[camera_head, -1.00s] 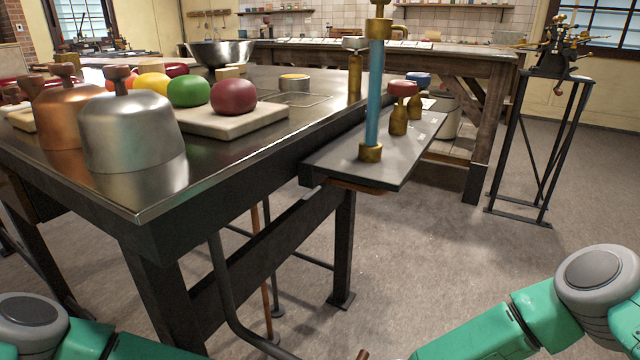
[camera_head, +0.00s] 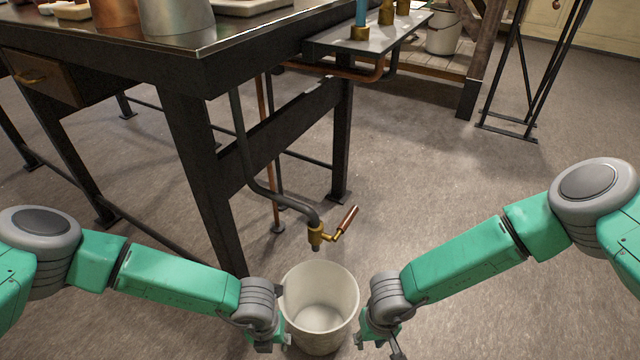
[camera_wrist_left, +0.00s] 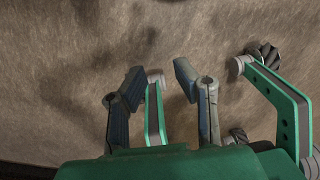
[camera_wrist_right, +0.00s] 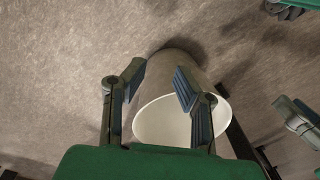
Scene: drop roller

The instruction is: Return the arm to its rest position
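My left gripper (camera_head: 270,342) is at the bottom of the head view, left of a white bucket. My right gripper (camera_head: 380,340) is just right of the bucket in the head view. In the right wrist view its fingers (camera_wrist_right: 158,75) are apart and empty, with the bucket (camera_wrist_right: 170,118) beyond them. Both forearms reach forward and down. In the head view the bucket (camera_head: 320,305) stands upright, looks empty and sits between my two grippers; its base is partly cut off.
A dark metal workbench (camera_head: 230,62) with legs and crossbars fills the upper left. A black stand (camera_head: 510,131) is at the upper right. Open floor lies right of the bench.

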